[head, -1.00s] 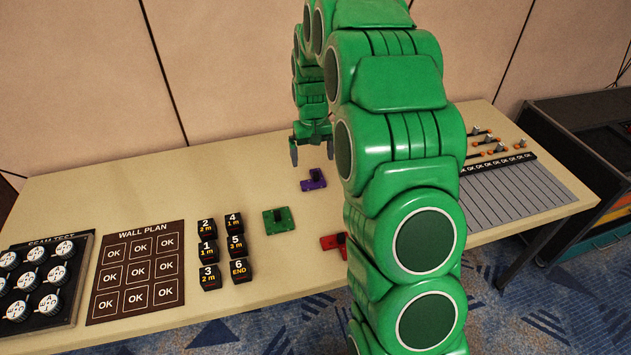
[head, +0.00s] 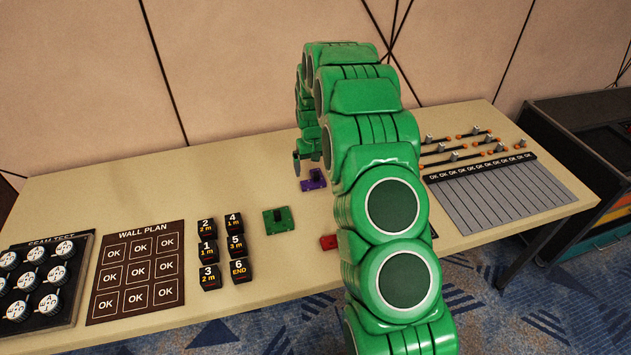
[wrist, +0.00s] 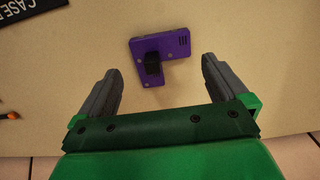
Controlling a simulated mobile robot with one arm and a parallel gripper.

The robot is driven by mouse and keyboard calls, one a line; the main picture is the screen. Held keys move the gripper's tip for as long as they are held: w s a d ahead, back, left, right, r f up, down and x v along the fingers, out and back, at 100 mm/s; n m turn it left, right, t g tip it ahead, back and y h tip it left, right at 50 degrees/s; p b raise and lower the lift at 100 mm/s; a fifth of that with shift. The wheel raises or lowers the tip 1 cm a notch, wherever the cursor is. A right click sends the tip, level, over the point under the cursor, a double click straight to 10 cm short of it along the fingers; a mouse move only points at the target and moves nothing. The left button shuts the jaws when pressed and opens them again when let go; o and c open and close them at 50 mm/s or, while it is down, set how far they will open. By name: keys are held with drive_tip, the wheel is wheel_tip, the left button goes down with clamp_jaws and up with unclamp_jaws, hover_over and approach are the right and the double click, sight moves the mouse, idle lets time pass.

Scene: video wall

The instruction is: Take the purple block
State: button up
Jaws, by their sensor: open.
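The purple block (head: 313,181) lies on the table behind the green block, partly behind my arm in the head view. In the wrist view the purple block (wrist: 177,46) is a flat L-shaped piece with a black raised grip (wrist: 152,63) on it. My gripper (wrist: 161,80) is open and empty above the table. Its two grey fingers are apart, with the block between and a little beyond their tips. In the head view my gripper (head: 307,157) is just above the block, mostly hidden by my arm.
A green block (head: 279,221) and a red block (head: 328,242), partly hidden by my arm, lie nearby. Several black numbered cubes (head: 208,252) and a wall plan board (head: 137,270) are at the left. A grey slatted panel (head: 500,205) and orange-ended rods (head: 475,150) are at the right.

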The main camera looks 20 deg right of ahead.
sight(313, 181)
drive_tip(key=shift+a+f, duration=0.1)
drive_tip(key=shift+f, duration=2.45)
drive_tip(key=shift+c, duration=0.2)
drive_tip(key=c, duration=0.9)
